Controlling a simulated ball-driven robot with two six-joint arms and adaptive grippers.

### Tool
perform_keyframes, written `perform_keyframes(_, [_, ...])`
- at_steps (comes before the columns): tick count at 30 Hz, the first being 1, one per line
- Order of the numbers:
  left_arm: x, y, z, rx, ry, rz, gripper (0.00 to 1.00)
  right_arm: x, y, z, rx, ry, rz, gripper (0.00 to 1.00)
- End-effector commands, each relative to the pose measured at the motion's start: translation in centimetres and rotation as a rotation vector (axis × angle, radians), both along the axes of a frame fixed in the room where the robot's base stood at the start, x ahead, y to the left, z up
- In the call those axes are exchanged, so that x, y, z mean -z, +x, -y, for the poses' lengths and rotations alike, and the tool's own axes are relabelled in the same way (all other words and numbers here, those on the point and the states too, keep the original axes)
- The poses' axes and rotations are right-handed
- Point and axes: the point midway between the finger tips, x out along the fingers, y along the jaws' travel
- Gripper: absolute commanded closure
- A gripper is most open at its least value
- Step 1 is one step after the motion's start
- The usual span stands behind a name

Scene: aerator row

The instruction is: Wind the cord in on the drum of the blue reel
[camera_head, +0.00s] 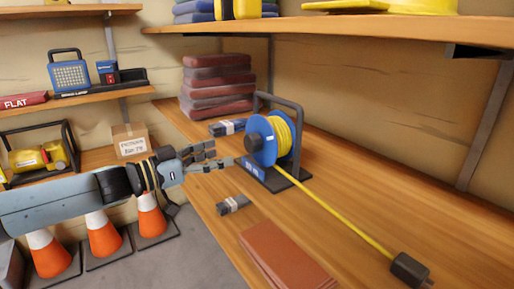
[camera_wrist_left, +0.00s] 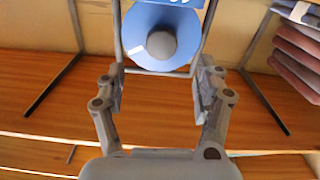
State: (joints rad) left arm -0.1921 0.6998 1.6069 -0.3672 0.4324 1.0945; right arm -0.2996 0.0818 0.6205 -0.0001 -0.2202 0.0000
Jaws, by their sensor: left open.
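The blue reel (camera_head: 262,140) stands upright on a dark base on the wooden bench, with yellow cord on its drum and a dark frame over it. The yellow cord (camera_head: 335,212) runs from the drum across the bench to a dark block (camera_head: 410,268) at the front right. My left gripper (camera_head: 222,157) is open and empty, just left of the reel and pointing at its hub. In the left wrist view, the blue disc and grey hub knob (camera_wrist_left: 162,45) lie ahead between the open fingers (camera_wrist_left: 158,95), apart from them. My right gripper does not show.
Stacked reddish folded pieces (camera_head: 216,85) stand behind the reel. Small dark packs (camera_head: 233,204) lie on the bench, and a brown slab (camera_head: 285,255) lies at its front. A shelf (camera_head: 350,28) overhangs the bench. Orange cones (camera_head: 104,236) stand on the floor below my left arm.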

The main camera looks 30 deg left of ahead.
Motion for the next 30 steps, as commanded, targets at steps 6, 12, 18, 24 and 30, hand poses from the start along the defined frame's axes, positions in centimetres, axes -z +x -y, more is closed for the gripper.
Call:
perform_keyframes(6, [-0.1, 3.4, 1.3, -0.004, -0.002, 0.005, 0.3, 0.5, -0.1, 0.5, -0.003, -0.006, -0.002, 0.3])
perform_keyframes(12, [-0.1, 6.7, 2.7, -0.005, -0.004, 0.002, 0.3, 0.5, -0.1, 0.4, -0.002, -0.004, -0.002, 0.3])
perform_keyframes(18, [0.1, 8.5, 3.5, -0.005, -0.002, 0.0, 0.3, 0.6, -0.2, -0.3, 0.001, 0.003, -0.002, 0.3])
perform_keyframes(24, [0.1, 8.9, 3.6, -0.004, 0.0, -0.002, 0.3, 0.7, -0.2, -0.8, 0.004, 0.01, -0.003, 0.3])
perform_keyframes(30, [0.1, 8.8, 3.6, -0.004, 0.0, -0.002, 0.39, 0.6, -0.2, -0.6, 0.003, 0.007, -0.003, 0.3])
